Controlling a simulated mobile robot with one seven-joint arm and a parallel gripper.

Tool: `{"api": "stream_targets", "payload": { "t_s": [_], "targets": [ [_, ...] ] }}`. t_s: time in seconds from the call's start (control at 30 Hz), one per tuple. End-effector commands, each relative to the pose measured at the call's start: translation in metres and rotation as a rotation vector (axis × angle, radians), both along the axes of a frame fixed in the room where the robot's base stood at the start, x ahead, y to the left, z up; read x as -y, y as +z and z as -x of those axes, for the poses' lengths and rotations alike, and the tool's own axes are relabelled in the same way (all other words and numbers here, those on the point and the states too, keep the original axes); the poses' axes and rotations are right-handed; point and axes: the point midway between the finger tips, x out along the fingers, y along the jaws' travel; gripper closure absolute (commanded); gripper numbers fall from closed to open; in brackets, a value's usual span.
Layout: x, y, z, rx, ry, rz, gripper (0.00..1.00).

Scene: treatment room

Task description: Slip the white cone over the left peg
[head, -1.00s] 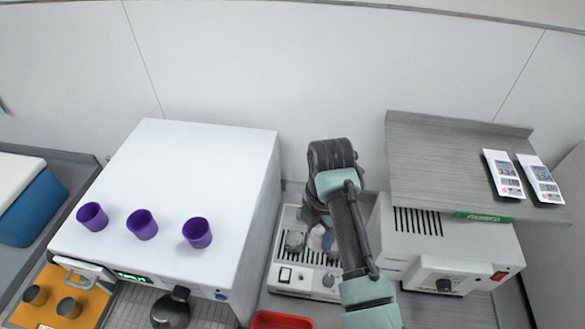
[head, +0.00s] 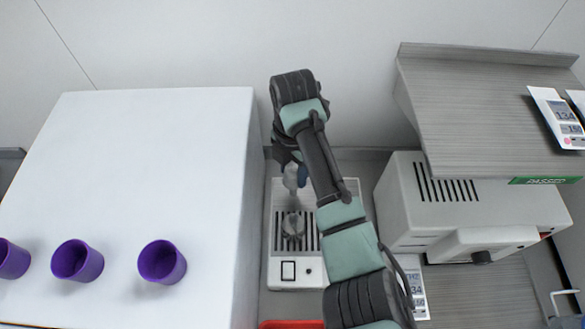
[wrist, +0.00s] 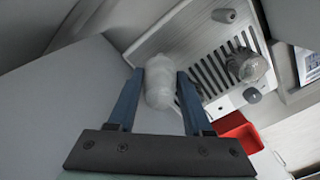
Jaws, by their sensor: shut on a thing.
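My gripper (wrist: 160,90) has dark blue fingers and is shut on the white cone (wrist: 158,82), a pale rounded piece between the fingertips. In the head view the held cone (head: 290,180) shows partly, beneath my wrist and over the back left of a light grey slotted unit (head: 282,258). A grey upright piece (head: 293,226) stands over the unit's slots, apart from the held cone. In the wrist view a glassy rounded piece (wrist: 248,68) and a small grey knob-like piece (wrist: 225,15) show on the unit. I cannot tell which is the left peg.
A large white box (head: 150,190) with purple cups (head: 162,262) stands close on the left. A grey unit (head: 440,210) under a shelf (head: 480,110) stands on the right. A red tray (wrist: 235,130) lies in front of the slotted unit.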

Motion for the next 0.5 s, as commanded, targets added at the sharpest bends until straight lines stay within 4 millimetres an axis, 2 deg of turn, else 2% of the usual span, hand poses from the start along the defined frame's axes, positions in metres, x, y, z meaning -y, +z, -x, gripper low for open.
{"api": "stream_targets", "payload": {
  "t_s": [0.3,0.5],
  "targets": [
    [0.000,-0.037,0.001,-0.001,0.000,0.000,1.00],
    [0.000,-0.049,0.001,-0.001,0.000,0.000,1.00]
  ]
}}
